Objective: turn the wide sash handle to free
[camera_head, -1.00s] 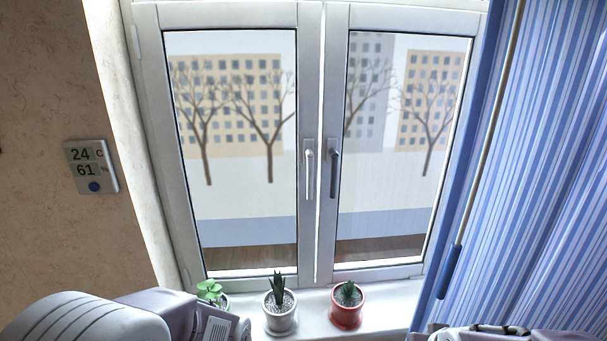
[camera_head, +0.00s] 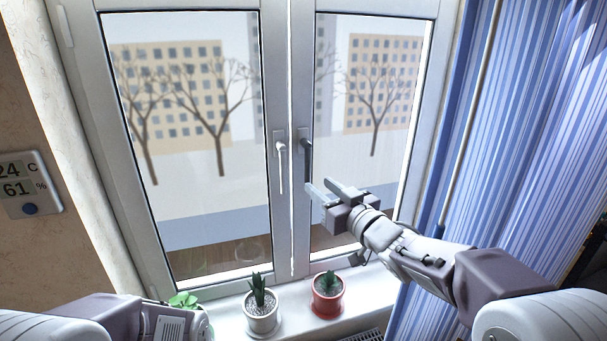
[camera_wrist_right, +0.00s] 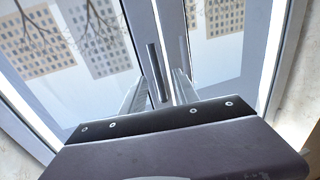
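The window has two sashes, both closed. The left sash (camera_head: 181,275) looks the wider one and carries a white handle (camera_head: 281,165) pointing down. The right sash (camera_head: 375,15) carries a dark grey handle (camera_head: 307,160), also pointing down. My right gripper (camera_head: 321,188) is open and empty, its fingertips close to the lower end of the dark handle. In the right wrist view the dark handle (camera_wrist_right: 155,70) shows between the two spread fingers (camera_wrist_right: 158,95); I cannot tell if they touch it. My left gripper is out of view; only my left arm shows.
On the sill (camera_head: 228,322) stand a green plant (camera_head: 184,300), a white pot (camera_head: 262,322) and a red pot (camera_head: 327,303), below the sashes. A blue striped curtain (camera_head: 530,130) hangs at the right, beside my right arm. A thermometer panel (camera_head: 29,186) is on the left wall.

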